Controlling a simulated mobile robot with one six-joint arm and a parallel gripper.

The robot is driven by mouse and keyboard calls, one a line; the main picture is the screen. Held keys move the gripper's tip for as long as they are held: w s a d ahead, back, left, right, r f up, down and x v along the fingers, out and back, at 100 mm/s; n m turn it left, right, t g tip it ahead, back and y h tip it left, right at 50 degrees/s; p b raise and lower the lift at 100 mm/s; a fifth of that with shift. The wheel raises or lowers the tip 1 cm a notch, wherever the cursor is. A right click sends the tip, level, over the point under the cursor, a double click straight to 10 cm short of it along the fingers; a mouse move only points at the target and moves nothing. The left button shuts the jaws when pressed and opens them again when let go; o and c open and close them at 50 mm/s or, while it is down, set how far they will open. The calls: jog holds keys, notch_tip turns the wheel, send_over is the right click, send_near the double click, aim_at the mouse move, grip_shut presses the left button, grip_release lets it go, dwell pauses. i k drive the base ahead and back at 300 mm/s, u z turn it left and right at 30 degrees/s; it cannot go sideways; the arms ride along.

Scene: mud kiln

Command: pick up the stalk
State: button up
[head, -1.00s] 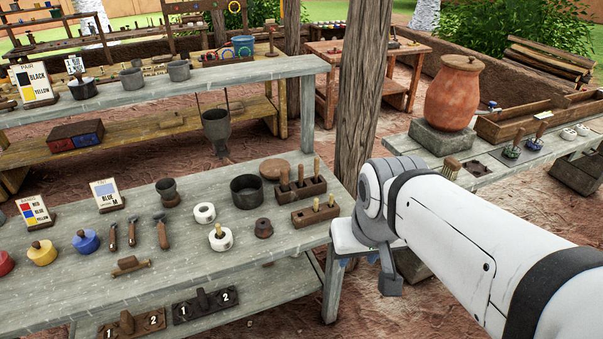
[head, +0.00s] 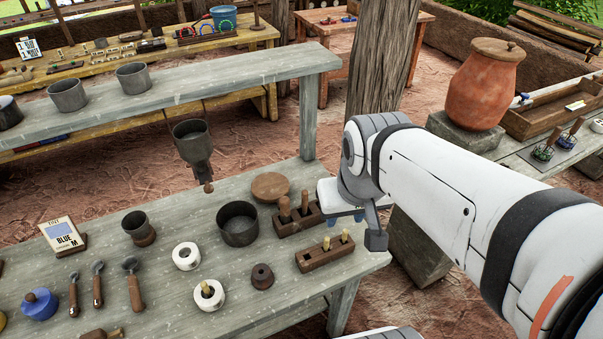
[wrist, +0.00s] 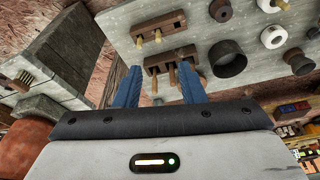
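Pale upright sticks that look like stalks stand in a front wooden block (head: 325,258): one is the left stick (head: 326,243), one the right stick (head: 345,236). A similar pale stick (head: 206,288) stands in a white ring. I cannot tell which is the stalk. The front block also shows in the wrist view (wrist: 165,43). My gripper (head: 348,217) hangs just right of the back wooden block (head: 298,222), which holds thicker brown handles. In the wrist view, my gripper's blue fingers (wrist: 160,72) are apart with nothing held; the back block shows beyond them.
A dark round pot (head: 238,224), a wooden disc (head: 270,187) and a small brown spool (head: 262,276) stand near the blocks on the grey table. A tree-trunk post (head: 375,70) rises behind my arm. A clay jar (head: 485,85) stands at right.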

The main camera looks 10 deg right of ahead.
aim_at(326, 239)
jog(key=u, duration=2.1)
jog(key=k, duration=1.55)
jog(key=z, duration=0.95)
jog(key=i, duration=1)
jog(key=z, duration=0.05)
